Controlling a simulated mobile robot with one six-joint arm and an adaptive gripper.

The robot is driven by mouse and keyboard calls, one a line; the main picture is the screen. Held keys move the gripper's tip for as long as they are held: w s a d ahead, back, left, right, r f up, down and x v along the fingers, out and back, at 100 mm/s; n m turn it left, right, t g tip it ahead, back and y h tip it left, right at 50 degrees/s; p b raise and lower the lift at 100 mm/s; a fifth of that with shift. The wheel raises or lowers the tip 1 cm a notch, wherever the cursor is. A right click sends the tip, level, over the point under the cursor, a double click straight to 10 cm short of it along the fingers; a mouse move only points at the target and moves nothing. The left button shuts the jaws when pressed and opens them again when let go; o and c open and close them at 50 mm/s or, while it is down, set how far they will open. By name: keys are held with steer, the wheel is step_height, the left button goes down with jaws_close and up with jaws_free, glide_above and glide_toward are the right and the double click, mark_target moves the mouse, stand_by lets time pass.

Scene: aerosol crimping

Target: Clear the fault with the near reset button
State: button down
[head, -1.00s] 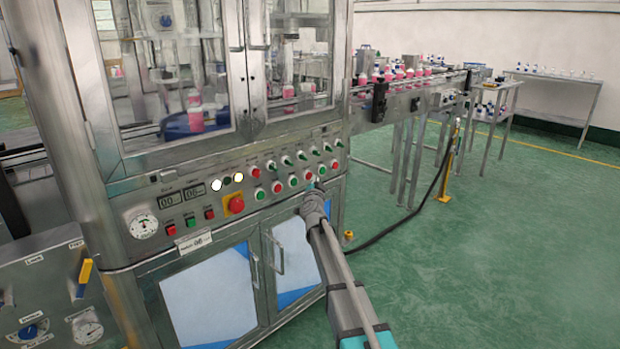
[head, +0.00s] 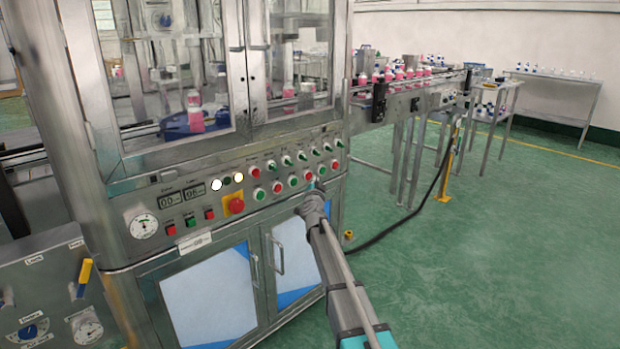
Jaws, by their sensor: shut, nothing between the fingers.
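The crimping machine's control panel (head: 185,208) carries rows of coloured buttons. The lower main row alternates green and red, with a red button (head: 308,175) close above my gripper and a green button (head: 322,170) just right of it. Small red (head: 171,230), green (head: 190,222) and red (head: 210,214) buttons sit at the panel's lower left. Labels are too small to read, so I cannot tell which is the near reset button. My gripper (head: 314,188) is shut and empty, at the panel's lower edge. I cannot tell whether it touches the panel.
A red emergency stop on a yellow plate (head: 236,205) sits left of the button rows. Two panel lamps (head: 216,185) glow white. Cabinet doors (head: 210,295) with handles lie below. A conveyor (head: 410,98) carries pink bottles at the back right.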

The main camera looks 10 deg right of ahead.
steer(key=shift+w+a, duration=0.5)
steer(key=shift+w, duration=0.1)
stand_by(1.4)
steer(key=shift+s, duration=0.1)
stand_by(0.3)
steer(key=shift+s+d, duration=0.5)
steer(key=shift+s, duration=0.05)
stand_by(0.3)
steer(key=shift+s+d, duration=0.75)
steer(key=shift+s, duration=0.3)
steer(key=shift+s+d, duration=0.7)
steer(key=shift+s, duration=0.3)
steer(key=shift+a, duration=0.1)
